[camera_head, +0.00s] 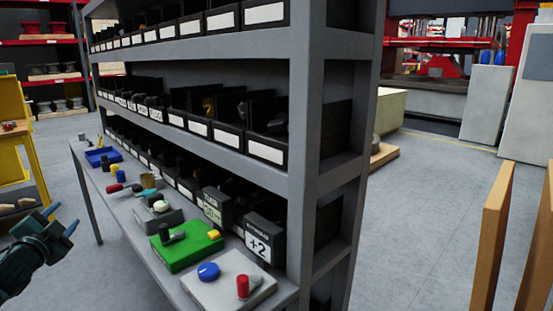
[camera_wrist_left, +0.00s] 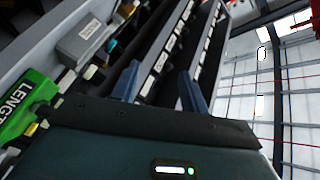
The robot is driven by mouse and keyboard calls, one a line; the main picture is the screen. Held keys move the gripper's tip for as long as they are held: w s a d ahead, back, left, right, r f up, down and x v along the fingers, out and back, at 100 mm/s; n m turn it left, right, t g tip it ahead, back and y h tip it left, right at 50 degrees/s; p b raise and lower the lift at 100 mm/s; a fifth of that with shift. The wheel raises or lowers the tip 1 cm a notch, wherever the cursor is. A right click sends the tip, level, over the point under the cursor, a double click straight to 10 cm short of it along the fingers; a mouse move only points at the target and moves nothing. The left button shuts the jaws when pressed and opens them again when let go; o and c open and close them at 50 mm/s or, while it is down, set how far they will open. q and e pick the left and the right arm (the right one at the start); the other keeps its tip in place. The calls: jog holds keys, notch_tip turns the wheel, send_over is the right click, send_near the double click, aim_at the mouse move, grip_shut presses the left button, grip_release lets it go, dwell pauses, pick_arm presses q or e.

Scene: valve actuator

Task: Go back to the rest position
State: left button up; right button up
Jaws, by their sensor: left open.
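My left gripper (camera_head: 60,222) is at the left edge of the head view, held out in the aisle beside the workbench (camera_head: 128,213). Its two blue fingers are apart with nothing between them, and they also show in the left wrist view (camera_wrist_left: 160,92). It touches nothing that I can see. A green block (camera_head: 186,245) with a dark handle and a yellow knob sits on the bench, with a grey block (camera_head: 228,292) bearing a blue knob and a red knob in front of it. My right gripper is not in view.
A tall grey shelf rack (camera_head: 303,120) with dark labelled bins stands behind the bench. A "+2" box (camera_head: 263,240) stands by its post. A blue tray (camera_head: 101,157) lies at the bench's far end. Yellow furniture (camera_head: 22,140) is at left. Grey floor (camera_head: 425,200) is clear at right, beside wooden posts (camera_head: 492,240).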

pick_arm(q)
jog(key=s+d+f+n+g+h, duration=0.1)
jog(key=s+d+f+g+h, duration=0.3)
jog(key=d+f, duration=0.75)
jog(key=s+d+f+n+h, duration=0.1)
jog(key=s+d+f+n, duration=0.1)
jog(key=s+d+f, duration=0.75)
jog(key=s+d+n+g+h+p, duration=0.1)
jog(key=s+d+p, duration=0.2)
jog(key=s+d, duration=0.4)
jog(key=s+d+f+n+g+h+p, duration=0.1)
jog(key=s+d+p, duration=0.3)
jog(key=s+d, duration=0.4)
jog(key=d+n+g, duration=0.1)
jog(key=d, duration=0.3)
jog(key=shift+d+f+h, duration=0.15)
jog(key=shift+d+h, duration=0.15)
jog(key=shift+h, duration=0.1)
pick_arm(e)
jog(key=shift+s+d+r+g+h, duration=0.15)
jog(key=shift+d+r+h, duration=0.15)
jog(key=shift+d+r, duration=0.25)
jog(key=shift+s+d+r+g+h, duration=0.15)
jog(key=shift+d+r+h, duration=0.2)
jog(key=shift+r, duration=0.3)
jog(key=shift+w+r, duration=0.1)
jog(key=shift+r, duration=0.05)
